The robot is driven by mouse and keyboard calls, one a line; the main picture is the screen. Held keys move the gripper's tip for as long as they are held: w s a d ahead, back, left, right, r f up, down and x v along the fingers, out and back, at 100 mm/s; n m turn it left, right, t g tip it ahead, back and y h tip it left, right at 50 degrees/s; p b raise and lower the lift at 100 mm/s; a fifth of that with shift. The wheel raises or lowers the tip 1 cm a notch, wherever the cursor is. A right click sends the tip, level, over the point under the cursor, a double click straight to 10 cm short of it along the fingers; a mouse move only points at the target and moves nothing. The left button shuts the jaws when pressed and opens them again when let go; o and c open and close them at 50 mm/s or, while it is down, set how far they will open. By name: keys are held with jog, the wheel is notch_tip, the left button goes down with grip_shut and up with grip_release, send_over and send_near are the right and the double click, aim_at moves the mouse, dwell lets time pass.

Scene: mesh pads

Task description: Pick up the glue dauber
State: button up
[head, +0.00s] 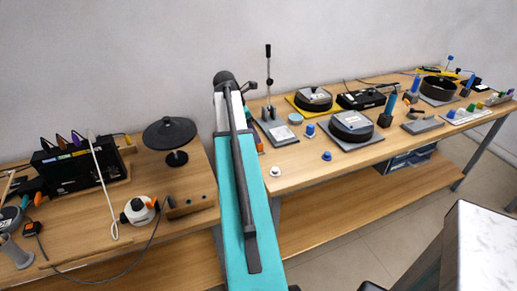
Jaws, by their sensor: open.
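I cannot make out for certain which thing is the glue dauber; the items are small here. A blue-handled tool (389,107) stands on the right bench, right of a dark round device on a grey pad. Another blue upright piece (415,84) stands farther right. My teal and white arm crosses the middle of the head view, reaching up between the benches. My gripper's fingers cannot be seen.
The right bench (300,170) holds round devices on pads (371,142), a lever stand (269,107) and small knobs (327,156). The left bench (190,165) holds a black disc stand (170,133), a white round bottle (137,211) and a black rack (75,168). A marble-topped surface (490,250) is at lower right.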

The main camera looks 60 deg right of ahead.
jog(key=shift+x, duration=0.8)
jog(key=shift+p+x, duration=0.95)
jog(key=shift+x, duration=1.65)
jog(key=shift+w, duration=0.1)
jog(key=c, duration=1.1)
jog(key=shift+r, duration=0.2)
jog(key=shift+c, duration=0.2)
jog(key=shift+d+r+b, duration=0.1)
jog(key=shift+r+b, duration=0.55)
jog(key=shift+r, duration=0.8)
jog(key=s+a+r+b, duration=0.1)
jog(key=s+a, duration=0.2)
jog(key=s, duration=0.4)
jog(key=s+a+b, duration=0.2)
jog(key=s+a, duration=0.1)
jog(key=s, duration=0.4)
jog(key=shift+s+r, duration=0.35)
jog(key=shift+s, duration=0.05)
jog(key=shift+a, duration=0.15)
